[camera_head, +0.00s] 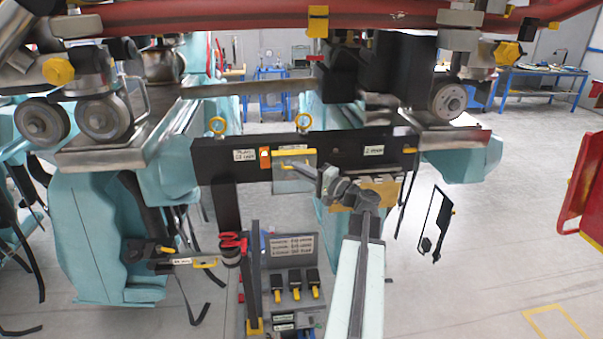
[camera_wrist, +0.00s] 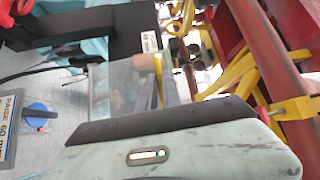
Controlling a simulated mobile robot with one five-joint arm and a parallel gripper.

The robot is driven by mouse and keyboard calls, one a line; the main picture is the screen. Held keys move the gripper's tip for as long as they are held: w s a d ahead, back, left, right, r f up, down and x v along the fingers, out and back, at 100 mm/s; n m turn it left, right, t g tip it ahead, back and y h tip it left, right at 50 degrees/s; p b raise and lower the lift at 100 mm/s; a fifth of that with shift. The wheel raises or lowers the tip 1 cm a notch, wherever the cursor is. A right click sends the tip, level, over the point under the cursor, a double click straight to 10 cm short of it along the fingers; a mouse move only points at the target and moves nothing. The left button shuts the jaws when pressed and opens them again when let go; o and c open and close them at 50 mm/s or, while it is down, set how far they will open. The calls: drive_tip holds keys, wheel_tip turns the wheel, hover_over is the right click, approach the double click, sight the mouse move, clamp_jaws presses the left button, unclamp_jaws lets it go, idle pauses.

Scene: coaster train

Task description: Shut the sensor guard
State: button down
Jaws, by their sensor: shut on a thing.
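The sensor guard appears to be the small clear panel with a yellow edge (camera_head: 293,182) on the front of a black beam (camera_head: 228,162). In the wrist view a clear panel (camera_wrist: 115,85) runs down behind the dark edge of my pale housing, with a yellow strip on its right. The fingertips are small in the head view, and the exact grip point is hidden in the wrist view.
A red rail (camera_head: 230,20) crosses overhead, with wheels (camera_head: 103,116) on the left. A black framed flap (camera_head: 436,222) hangs at right. Below stands a grey panel with black and yellow switches (camera_head: 296,279). A red part (camera_head: 590,190) stands far right. The right floor is mostly clear.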

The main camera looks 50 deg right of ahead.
drive_tip(key=shift+w+d+r+p, duration=0.4)
drive_tip(key=shift+w+d+r, duration=0.25)
drive_tip(key=shift+w+d, duration=0.25)
drive_tip(key=shift+w, duration=0.1)
drive_tip(key=c, duration=1.5)
unclamp_jaws()
drive_tip(key=shift+a+r, duration=0.1)
drive_tip(key=shift+s+f, duration=0.2)
drive_tip(key=shift+s, duration=0.25)
drive_tip(key=s, duration=0.4)
drive_tip(key=s+b, duration=0.1)
drive_tip(key=s, duration=0.2)
drive_tip(key=shift+d+f, duration=0.35)
drive_tip(key=shift+f, duration=0.05)
